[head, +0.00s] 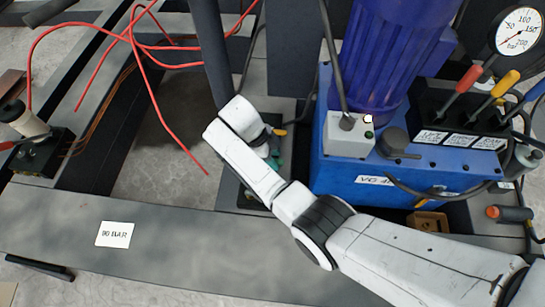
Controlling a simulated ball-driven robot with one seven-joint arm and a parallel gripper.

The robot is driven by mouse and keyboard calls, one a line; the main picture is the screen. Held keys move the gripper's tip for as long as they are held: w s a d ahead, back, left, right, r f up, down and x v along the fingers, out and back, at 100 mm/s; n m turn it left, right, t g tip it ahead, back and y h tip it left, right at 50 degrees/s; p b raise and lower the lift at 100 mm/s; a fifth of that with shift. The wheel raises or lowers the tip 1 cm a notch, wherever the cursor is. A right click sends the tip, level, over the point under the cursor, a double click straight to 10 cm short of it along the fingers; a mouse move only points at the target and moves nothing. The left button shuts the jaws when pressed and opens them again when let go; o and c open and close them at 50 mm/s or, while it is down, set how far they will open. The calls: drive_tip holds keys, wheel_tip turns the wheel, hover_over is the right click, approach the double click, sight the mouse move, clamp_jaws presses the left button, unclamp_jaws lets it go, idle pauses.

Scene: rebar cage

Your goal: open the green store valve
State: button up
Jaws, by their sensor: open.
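A small green part (274,161), which looks like the green store valve, shows beside my wrist, left of the blue pump unit. Most of it is hidden behind my white arm, so I cannot tell how its handle is turned. My arm reaches in from the lower right and bends down over this spot. My gripper (272,139) is open; only a dark bit shows past the wrist, close to the green part. Its fingertips are hidden, and I cannot tell whether they touch the valve.
The blue pump unit (345,172) stands right of my gripper, with red, yellow and blue levers and a pressure gauge (518,31) above. A dark upright post (211,50) rises just behind my wrist. Red hose (150,80) loops at left.

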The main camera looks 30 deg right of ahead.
clamp_jaws()
idle(0.5)
